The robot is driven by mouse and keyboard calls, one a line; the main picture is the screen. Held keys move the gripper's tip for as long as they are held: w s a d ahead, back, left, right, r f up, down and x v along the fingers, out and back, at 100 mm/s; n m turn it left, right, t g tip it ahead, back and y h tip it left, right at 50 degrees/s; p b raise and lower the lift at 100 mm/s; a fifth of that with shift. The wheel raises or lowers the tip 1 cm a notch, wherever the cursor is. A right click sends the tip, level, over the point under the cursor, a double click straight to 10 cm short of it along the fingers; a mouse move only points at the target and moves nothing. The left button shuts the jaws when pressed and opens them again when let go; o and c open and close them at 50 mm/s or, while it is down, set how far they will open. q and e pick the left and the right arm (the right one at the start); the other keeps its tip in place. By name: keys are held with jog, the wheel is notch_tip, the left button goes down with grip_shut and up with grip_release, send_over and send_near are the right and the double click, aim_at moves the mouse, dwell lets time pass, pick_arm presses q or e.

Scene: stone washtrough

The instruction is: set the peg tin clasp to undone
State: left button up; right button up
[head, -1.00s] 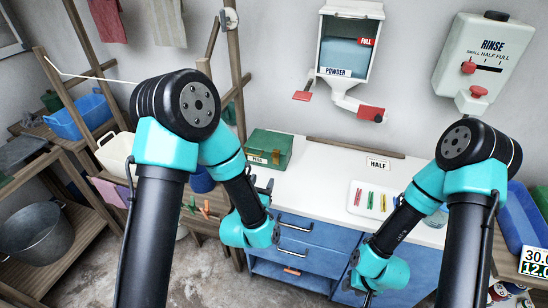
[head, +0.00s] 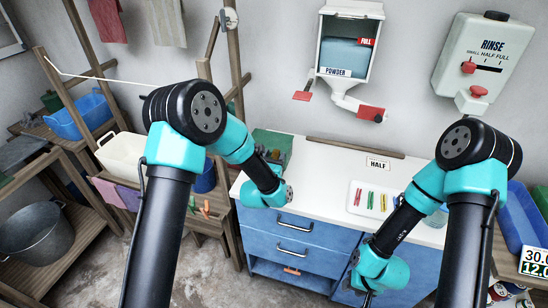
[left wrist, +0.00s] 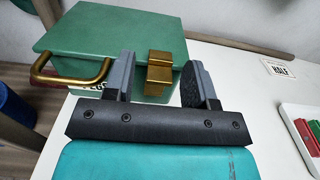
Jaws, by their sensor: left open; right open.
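The peg tin is a green box on the white counter (head: 325,175). In the head view the tin (head: 268,138) is partly hidden by my left arm. In the left wrist view the tin (left wrist: 115,40) fills the upper left, with a brass handle (left wrist: 70,80) on its front. The brass clasp (left wrist: 159,72) sits on the front at the lid's edge, folded down against the tin. My left gripper (left wrist: 160,78) is open, its fingers on either side of the clasp with gaps. In the head view it (head: 274,157) is at the tin's front. My right gripper (head: 368,298) is open, low before the drawers, mostly hidden.
A white tray (head: 353,208) with several coloured pegs lies right of the tin. A HALF card (head: 378,163) and a wooden strip (head: 355,148) lie at the back. Blue drawers (head: 290,235) are below. The counter between tin and tray is clear.

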pick_arm(q)
jog(key=c, duration=0.9)
jog(key=shift+s, duration=0.1)
jog(key=shift+s+a+f+t+h, duration=0.1)
jog(key=shift+s+f+t+h, duration=0.15)
jog(key=shift+t, duration=0.5)
jog(key=shift+s+a+f+t+h, duration=0.15)
jog(key=shift+s+f+t, duration=0.15)
jog(key=shift+t, duration=0.45)
jog(key=shift+s+t, duration=0.25)
jog(key=shift+t, duration=0.25)
jog(key=o, duration=0.9)
jog(key=shift+f, duration=0.1)
